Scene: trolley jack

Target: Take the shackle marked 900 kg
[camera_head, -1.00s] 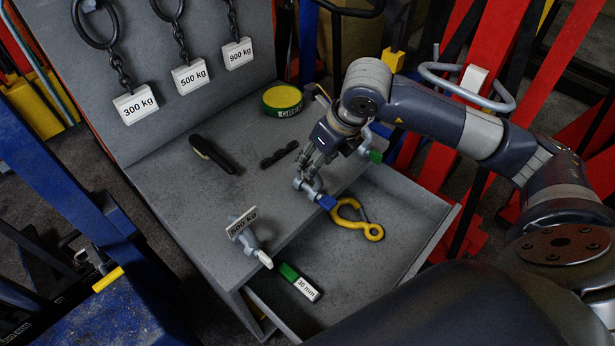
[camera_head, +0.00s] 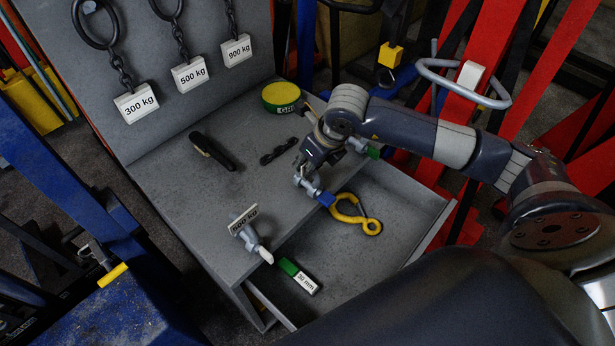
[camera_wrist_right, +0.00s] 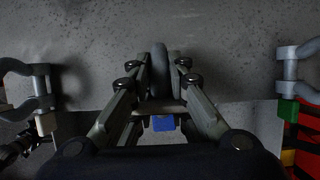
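Three tags hang on chains on the grey back panel, marked 300 kg, 500 kg and 900 kg (camera_head: 237,50). A grey shackle (camera_head: 304,182) with a blue piece and a yellow hook (camera_head: 357,214) lies at the worktop's front edge. My right gripper (camera_head: 312,163) is right above it. In the right wrist view its fingers (camera_wrist_right: 161,72) stand either side of a grey shackle bow (camera_wrist_right: 160,66); contact is unclear. A second shackle (camera_head: 256,246) with a kg tag stands at the left. A third shackle (camera_head: 358,145), with a green end, is behind the gripper. My left gripper is not seen.
An open drawer (camera_head: 397,262) below the worktop holds a green-and-white 30 mm piece (camera_head: 298,277). A green-and-yellow tape roll (camera_head: 281,98), a black-handled tool (camera_head: 212,151) and a small dark item (camera_head: 279,151) lie on the worktop. Blue and red frames stand around.

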